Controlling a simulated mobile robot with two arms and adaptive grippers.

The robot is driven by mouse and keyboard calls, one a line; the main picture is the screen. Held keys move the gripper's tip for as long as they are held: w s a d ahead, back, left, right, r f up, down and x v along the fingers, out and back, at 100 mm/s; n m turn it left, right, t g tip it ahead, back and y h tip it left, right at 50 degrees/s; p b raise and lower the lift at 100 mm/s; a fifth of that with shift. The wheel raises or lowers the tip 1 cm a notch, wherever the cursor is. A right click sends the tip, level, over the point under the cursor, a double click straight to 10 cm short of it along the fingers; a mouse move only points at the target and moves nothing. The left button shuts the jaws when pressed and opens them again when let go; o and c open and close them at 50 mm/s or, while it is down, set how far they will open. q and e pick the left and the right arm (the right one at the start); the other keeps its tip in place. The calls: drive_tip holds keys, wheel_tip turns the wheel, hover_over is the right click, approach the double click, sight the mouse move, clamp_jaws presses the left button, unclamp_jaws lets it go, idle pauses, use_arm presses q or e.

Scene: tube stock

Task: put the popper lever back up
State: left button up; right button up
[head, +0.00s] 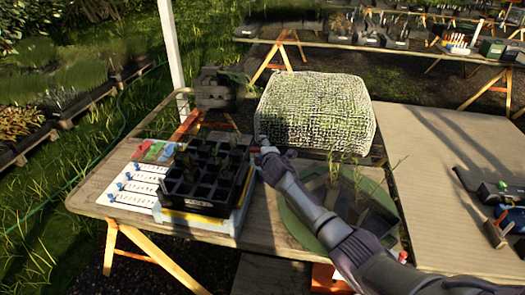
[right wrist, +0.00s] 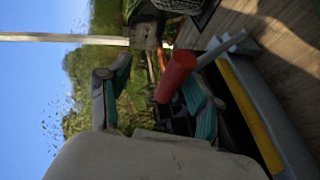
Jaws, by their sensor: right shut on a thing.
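The popper (head: 236,217) is a pale blue base with a yellow strip, at the left of the wooden table, with a black cell tray (head: 182,201) on it. In the right wrist view its grey lever rod (right wrist: 222,48) rises at a slant from the base edge and ends in a red handle (right wrist: 175,77). My right gripper (head: 262,146) is at the popper's right side. In the right wrist view the right gripper (right wrist: 150,80) has its fingers either side of the red handle and is shut on it. The handle is hidden in the head view. My left gripper is out of view.
White labelled boards (head: 130,184) lie left of the tray. A mesh-covered block (head: 318,112) and a dark pot (head: 214,92) stand behind. A round green mat (head: 300,225) with seedlings in pots lies under my right forearm. Another table (head: 450,150) adjoins at right.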

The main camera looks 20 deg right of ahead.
drive_tip(key=shift+d+r, duration=0.2)
drive_tip(key=shift+r, duration=0.05)
drive_tip(key=v, duration=1.2)
drive_tip(key=shift+a+f, duration=0.25)
